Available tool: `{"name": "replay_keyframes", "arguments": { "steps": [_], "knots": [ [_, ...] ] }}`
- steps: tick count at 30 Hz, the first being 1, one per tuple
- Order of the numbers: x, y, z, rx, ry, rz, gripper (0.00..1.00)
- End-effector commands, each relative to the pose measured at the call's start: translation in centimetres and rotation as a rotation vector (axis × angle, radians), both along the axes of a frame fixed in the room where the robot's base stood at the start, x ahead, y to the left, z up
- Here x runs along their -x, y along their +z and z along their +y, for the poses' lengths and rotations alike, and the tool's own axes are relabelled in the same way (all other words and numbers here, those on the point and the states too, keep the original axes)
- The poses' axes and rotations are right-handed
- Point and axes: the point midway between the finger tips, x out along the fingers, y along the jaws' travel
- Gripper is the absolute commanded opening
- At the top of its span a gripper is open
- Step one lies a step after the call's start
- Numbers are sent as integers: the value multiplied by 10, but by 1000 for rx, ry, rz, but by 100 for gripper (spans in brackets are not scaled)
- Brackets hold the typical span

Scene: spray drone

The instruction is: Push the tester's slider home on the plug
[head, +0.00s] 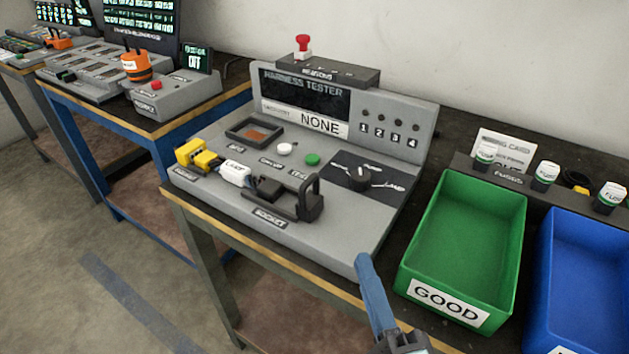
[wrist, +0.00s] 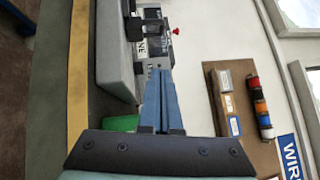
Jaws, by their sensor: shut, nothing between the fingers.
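The grey harness tester (head: 345,235) stands on the bench, its display reading "HARNESS TESTER" and a strip reading "NONE". On its front left lies a white labelled plug (head: 236,172) with yellow connectors (head: 197,155) to its left. Right of the plug is a black socket block (head: 268,188), then the slider with its upright black handle (head: 311,197). I cannot tell how closely plug and socket meet. My gripper (head: 363,260) has blue fingers, shut and empty, at the tester's front right corner, apart from the slider. The fingers also show in the wrist view (wrist: 159,75).
A green "GOOD" bin (head: 462,235) and a blue bin (head: 590,265) stand right of the tester. A red-topped stamp (head: 303,45) stands on top.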

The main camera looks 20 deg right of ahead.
Motion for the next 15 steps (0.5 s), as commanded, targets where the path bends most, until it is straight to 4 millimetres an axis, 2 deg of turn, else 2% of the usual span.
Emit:
{"name": "replay_keyframes", "arguments": {
  "steps": [11, 15],
  "knots": [
    [1, -1, -1, -11, -2, 1, 0],
    [-4, 1, -2, -11, -2, 0, 0]
  ]
}}
